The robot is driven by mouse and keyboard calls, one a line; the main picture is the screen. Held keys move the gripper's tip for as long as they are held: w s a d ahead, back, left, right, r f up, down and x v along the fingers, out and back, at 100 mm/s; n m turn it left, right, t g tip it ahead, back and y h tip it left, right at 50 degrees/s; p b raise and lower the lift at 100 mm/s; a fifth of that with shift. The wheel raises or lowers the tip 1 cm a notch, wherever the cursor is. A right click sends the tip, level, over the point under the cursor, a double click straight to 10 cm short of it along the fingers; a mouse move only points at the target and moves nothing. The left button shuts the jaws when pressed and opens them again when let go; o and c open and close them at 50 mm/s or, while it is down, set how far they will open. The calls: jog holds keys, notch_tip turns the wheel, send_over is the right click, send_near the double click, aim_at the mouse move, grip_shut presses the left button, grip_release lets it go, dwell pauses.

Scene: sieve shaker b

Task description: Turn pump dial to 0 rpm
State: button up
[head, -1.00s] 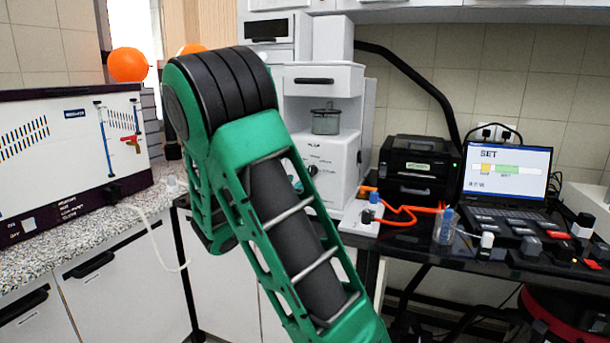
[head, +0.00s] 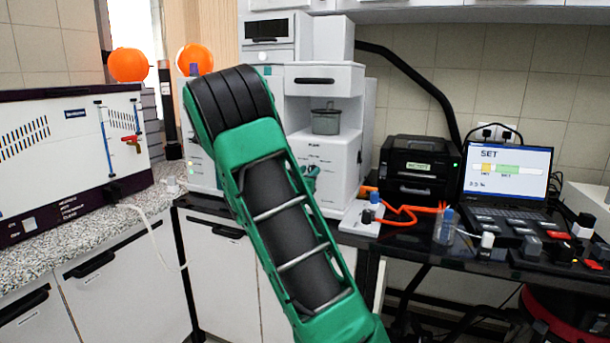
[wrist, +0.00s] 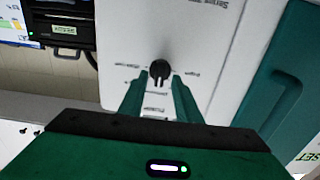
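A round black dial (wrist: 160,69) with a pointer sits on the white front panel of a machine (wrist: 130,35), seen in the wrist view. Small print surrounds the dial, too small to read. My gripper (wrist: 159,82) has its two green fingers apart, one on each side just below the dial in the picture. Nothing is held between them. I cannot tell whether the tips touch the panel or dial. In the head view the white machine (head: 328,155) stands on the bench, and my arm hides part of its front, including most of the dial area.
A black printer (head: 418,165) and a laptop (head: 507,170) stand on the dark bench to the right. An orange cable (head: 402,212) lies near the machine's base. A white instrument (head: 70,140) stands on the left counter. A beaker (head: 326,120) sits in the machine's recess.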

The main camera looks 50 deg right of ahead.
grip_shut()
jog(key=shift+n, duration=0.3)
jog(key=n, duration=0.2)
jog(key=shift+w+a+n, duration=0.1)
jog(key=shift+w+n, duration=0.1)
jog(key=shift+n, duration=0.2)
jog(key=n, duration=0.9)
jog(key=shift+w+a+f, duration=0.2)
jog(key=shift+w, duration=0.2)
jog(key=n, duration=0.5)
jog(key=shift+w+f+n, duration=0.15)
jog(key=shift+f+n, duration=0.15)
